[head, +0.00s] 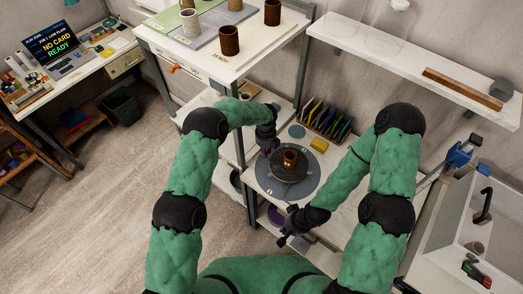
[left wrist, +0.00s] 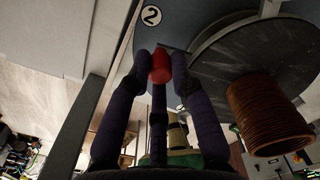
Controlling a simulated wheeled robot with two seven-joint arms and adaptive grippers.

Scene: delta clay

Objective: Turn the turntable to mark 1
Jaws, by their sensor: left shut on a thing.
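The turntable has a dark round wheel head (head: 283,172) on a wider grey-blue disc (head: 303,191). A brown ribbed clay pot (head: 290,158) stands on the wheel; it also shows in the left wrist view (left wrist: 267,115). A round mark "2" (left wrist: 150,15) is on the grey-blue surface. A red knob (left wrist: 160,66) sits between the fingers of my left gripper (left wrist: 161,68), which is shut on it at the wheel's edge. In the head view, my left gripper (head: 267,142) is at the wheel's far left. My right gripper (head: 287,226) is open and empty near the bench's front. Mark 1 cannot be made out.
A rack of colored tools (head: 325,119), a yellow block (head: 319,144) and a blue-grey round piece (head: 297,131) lie behind the turntable. A shelf table (head: 260,55) with several clay pots stands at the back left. A sink (head: 480,225) is at the right.

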